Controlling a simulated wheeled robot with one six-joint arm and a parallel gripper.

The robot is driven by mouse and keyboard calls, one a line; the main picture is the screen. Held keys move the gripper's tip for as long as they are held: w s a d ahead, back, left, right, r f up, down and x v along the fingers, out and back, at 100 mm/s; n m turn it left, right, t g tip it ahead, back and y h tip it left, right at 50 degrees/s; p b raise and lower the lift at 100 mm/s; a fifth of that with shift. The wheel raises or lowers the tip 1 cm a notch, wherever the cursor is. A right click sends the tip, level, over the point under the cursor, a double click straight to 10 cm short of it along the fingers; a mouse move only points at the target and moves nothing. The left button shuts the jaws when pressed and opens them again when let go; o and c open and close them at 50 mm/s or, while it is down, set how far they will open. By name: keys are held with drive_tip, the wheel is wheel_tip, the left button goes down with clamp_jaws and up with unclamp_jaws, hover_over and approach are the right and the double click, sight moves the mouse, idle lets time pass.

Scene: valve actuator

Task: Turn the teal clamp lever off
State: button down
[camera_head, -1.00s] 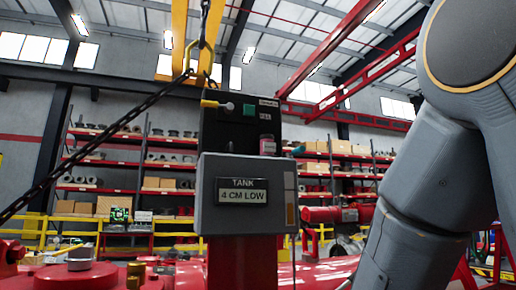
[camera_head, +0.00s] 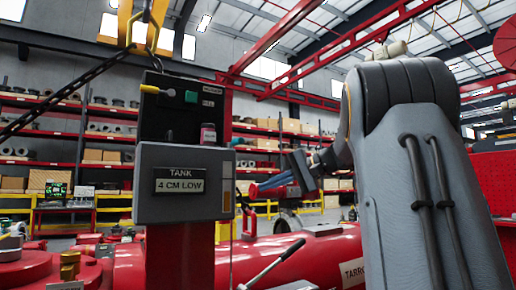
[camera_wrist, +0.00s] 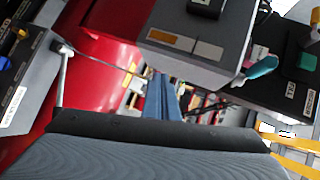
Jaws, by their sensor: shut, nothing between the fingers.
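The teal clamp lever (camera_wrist: 262,68) shows in the wrist view, right of centre, with a pale pivot beside the grey box's edge. In the head view only a small teal tip (camera_head: 236,142) shows at the right side of the control post. My gripper (camera_head: 262,187) is to the right of the grey tank box (camera_head: 184,205), apart from it, with its fingers pointing left. In the wrist view my blue fingers (camera_wrist: 161,90) are together and empty, left of the lever and not touching it.
A dark panel with a green button (camera_head: 191,97) and a yellow lever (camera_head: 149,89) stands above the tank box. A red tank (camera_head: 250,258) lies below. A black chain (camera_head: 65,100) hangs at the left.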

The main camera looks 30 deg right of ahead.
drive_tip(key=s+d+r+n+t+y, duration=0.1)
drive_tip(key=s+d+r, duration=0.15)
drive_tip(key=r, duration=0.55)
drive_tip(key=s+d+r+n+t+y, duration=0.15)
drive_tip(key=d+r, duration=0.25)
drive_tip(key=r, duration=0.4)
drive_tip(key=w+a+f+p, duration=0.2)
drive_tip(key=w+a+p, duration=0.4)
drive_tip(key=a, duration=0.3)
drive_tip(key=shift+a+m, duration=0.3)
drive_tip(key=shift+m, duration=0.15)
drive_tip(key=shift+s+h, duration=0.1)
drive_tip(key=shift+h, duration=0.35)
